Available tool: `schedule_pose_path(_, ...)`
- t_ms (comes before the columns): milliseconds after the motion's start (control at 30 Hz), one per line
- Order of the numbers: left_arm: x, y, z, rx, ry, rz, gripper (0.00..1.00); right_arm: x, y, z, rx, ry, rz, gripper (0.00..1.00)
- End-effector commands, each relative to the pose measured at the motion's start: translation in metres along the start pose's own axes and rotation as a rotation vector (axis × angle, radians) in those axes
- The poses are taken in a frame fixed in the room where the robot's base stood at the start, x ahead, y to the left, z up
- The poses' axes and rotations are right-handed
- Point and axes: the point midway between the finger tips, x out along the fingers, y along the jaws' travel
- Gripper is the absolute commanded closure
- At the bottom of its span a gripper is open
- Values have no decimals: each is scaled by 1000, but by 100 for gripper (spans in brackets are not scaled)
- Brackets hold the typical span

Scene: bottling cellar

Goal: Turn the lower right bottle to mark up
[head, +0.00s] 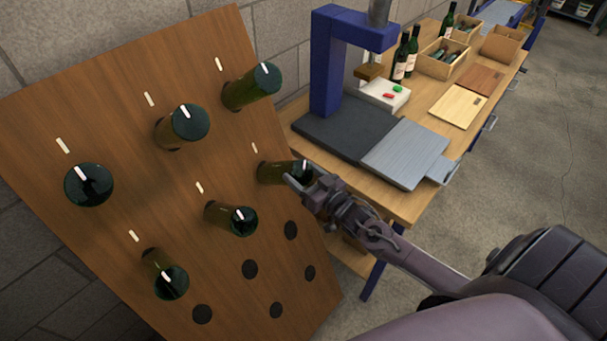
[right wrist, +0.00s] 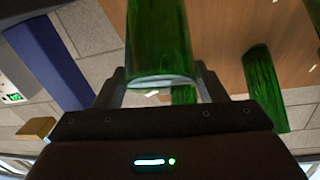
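The lower right bottle (head: 275,172) is dark green glass. It sticks out of the tilted wooden board (head: 110,110) at the right end of the lower row. Its base is partly hidden by my right gripper (head: 300,178), and I cannot read the direction of its pale mark. A short pale mark (head: 254,148) is on the board above it. In the right wrist view the bottle (right wrist: 160,40) has its base end between the two fingers (right wrist: 162,85). I cannot tell whether they press on the glass. My left gripper is out of view.
Several other bottles sit in the board, the nearest being the lower middle bottle (head: 232,218). Dark empty holes (head: 250,269) lie below. A workbench (head: 405,205) with a blue press (head: 326,70) and grey plate (head: 408,152) stands close behind my right gripper.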

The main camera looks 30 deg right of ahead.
Motion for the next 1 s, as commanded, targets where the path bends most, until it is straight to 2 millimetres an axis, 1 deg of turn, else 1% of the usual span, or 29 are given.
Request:
schedule_pose_path(33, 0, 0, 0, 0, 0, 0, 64, 0, 0, 0, 0, 0, -1, 51)
schedule_pose_path(100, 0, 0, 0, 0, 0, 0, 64, 0, 0, 0, 0, 0, -1, 58)
schedule_pose_path(267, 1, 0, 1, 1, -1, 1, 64, 0, 0, 0, -7, 0, -7, 58)
schedule_pose_path(467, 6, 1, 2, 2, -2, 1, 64, 0, 1, 1, -60, 0, -47, 58)
schedule_pose_path(1000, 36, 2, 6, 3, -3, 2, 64, 1, 5, 1, -393, 1, -311, 58)
